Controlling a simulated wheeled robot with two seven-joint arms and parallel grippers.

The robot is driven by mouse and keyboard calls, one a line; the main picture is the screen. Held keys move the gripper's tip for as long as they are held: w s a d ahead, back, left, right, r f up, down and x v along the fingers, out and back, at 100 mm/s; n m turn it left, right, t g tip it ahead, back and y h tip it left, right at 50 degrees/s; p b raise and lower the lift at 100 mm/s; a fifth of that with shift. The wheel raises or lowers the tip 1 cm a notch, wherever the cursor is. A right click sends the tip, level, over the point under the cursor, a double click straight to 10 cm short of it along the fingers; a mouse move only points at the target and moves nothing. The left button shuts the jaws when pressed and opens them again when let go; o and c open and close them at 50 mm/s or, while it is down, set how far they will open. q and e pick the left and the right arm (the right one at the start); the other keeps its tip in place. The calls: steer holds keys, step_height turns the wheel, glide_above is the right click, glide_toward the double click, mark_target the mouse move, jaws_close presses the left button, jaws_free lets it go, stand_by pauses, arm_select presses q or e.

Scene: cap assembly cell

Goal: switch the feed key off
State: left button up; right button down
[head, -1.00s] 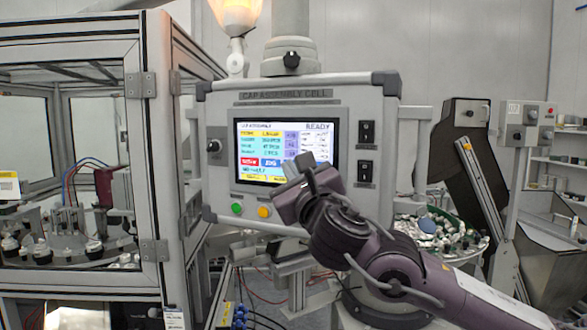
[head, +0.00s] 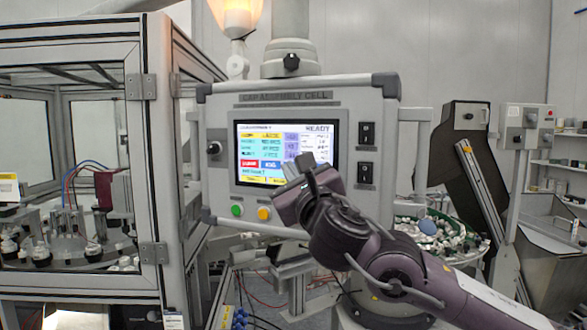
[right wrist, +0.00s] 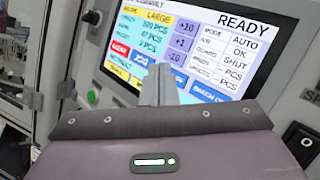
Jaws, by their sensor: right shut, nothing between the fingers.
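I cannot read which control is labelled feed. My right gripper (head: 308,162) is shut and empty, in front of the lower right of the lit screen (head: 262,135), left of the lower rocker. My left gripper is out of view.
A green button (head: 237,210) and a yellow button (head: 263,213) sit below the screen. A glazed machine guard (head: 152,110) stands at left. A bowl of caps (head: 440,240) lies behind my right arm.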

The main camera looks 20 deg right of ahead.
steer(key=shift+s+a, duration=0.35)
steer(key=s+a, duration=0.1)
steer(key=s, duration=0.1)
steer(key=s+a+b, duration=0.1)
steer(key=a, duration=0.1)
steer(key=shift+s+a, duration=0.2)
steer(key=shift+s, duration=0.15)
stand_by(0.4)
